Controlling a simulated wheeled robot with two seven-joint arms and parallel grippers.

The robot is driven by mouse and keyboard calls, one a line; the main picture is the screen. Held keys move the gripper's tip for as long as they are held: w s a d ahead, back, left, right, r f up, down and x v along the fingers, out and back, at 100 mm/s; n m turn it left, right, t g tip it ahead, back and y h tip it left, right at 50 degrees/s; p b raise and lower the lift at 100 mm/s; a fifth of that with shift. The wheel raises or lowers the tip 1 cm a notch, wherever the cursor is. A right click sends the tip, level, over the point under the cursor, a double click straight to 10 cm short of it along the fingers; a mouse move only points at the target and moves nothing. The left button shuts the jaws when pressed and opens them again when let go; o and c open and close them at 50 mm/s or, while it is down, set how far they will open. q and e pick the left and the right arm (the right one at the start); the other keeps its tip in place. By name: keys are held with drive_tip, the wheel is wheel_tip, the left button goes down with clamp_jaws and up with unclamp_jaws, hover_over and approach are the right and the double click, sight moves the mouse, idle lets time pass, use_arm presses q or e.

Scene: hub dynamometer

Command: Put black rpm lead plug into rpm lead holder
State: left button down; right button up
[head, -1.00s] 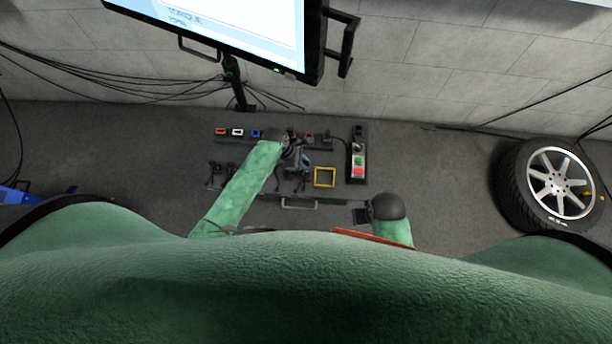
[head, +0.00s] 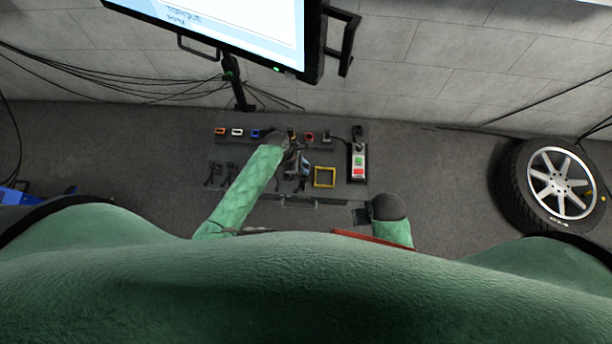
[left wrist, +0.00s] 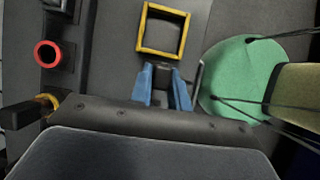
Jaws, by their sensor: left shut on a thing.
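My left gripper (head: 303,167) is over the middle of the dark bench panel. In the left wrist view its blue fingers (left wrist: 165,88) are shut on a black plug (left wrist: 161,74), mostly hidden between them. A row of coloured holders runs along the panel's back, with a red ring holder (head: 309,136) and a black one (head: 327,136) right of my left wrist. I cannot tell which is the rpm lead holder. The held plug is apart from the row, on its near side. My right gripper (head: 362,215) is low at the right, its jaws unclear.
A yellow square frame (head: 324,177) lies just right of my left gripper. A control box (head: 358,162) with green and red buttons stands at the panel's right end. Dark leads (head: 214,175) lie at the left. A monitor (head: 220,30) overhangs the back; a wheel (head: 552,185) stands far right.

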use_arm(q)
drive_tip(key=shift+f+b, duration=0.4)
drive_tip(key=shift+f, duration=1.1)
drive_tip(key=c, duration=1.3)
unclamp_jaws()
drive_tip(key=shift+o, duration=0.2)
drive_tip(key=b+v, duration=0.2)
drive_tip(key=v, duration=0.5)
drive_tip(key=shift+a+r, duration=0.15)
drive_tip(key=shift+r, duration=0.25)
